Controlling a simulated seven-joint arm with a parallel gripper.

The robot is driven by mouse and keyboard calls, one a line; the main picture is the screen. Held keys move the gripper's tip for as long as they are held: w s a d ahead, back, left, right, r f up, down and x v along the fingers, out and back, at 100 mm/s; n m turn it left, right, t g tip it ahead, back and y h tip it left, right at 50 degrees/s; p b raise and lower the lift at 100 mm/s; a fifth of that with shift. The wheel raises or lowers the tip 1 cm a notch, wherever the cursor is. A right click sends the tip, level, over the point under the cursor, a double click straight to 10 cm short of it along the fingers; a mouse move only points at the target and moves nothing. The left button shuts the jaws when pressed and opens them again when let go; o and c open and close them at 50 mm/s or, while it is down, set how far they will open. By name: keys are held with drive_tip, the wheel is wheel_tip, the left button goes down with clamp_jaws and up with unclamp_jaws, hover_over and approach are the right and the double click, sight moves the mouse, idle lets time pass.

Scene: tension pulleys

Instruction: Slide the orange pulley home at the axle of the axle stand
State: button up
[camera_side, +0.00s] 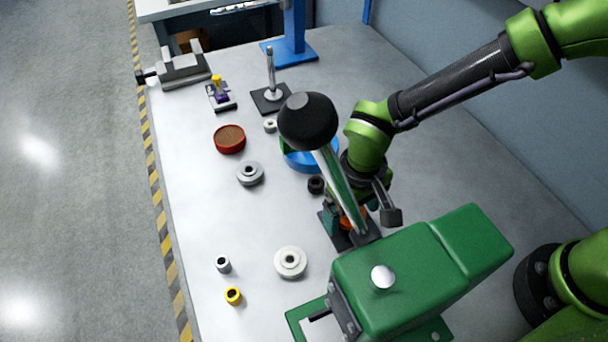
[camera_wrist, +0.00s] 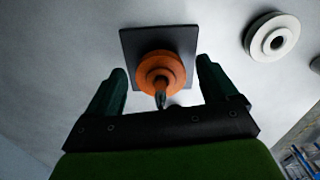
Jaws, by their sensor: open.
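The orange pulley (camera_wrist: 160,72) is around an upright axle (camera_wrist: 160,97) on a dark square base plate (camera_wrist: 183,42) in the wrist view. I cannot tell whether it touches the plate. In the side view the pulley (camera_side: 352,219) shows only in part, behind a lever and my gripper. My gripper (camera_wrist: 162,70) is open, with one green finger on each side of the pulley and visible gaps to both. In the side view my gripper (camera_side: 350,212) is low over the dark plate (camera_side: 338,241).
A green machine (camera_side: 415,265) stands close by; its black-knobbed lever (camera_side: 307,120) rises in front of my gripper. A white pulley (camera_side: 290,262), grey pulley (camera_side: 250,173), black ring (camera_side: 316,184) and blue tray (camera_side: 300,165) lie around. Another post stand (camera_side: 270,98) is farther back.

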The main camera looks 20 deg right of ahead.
wheel_tip(320, 180, up, 17)
idle(0.6)
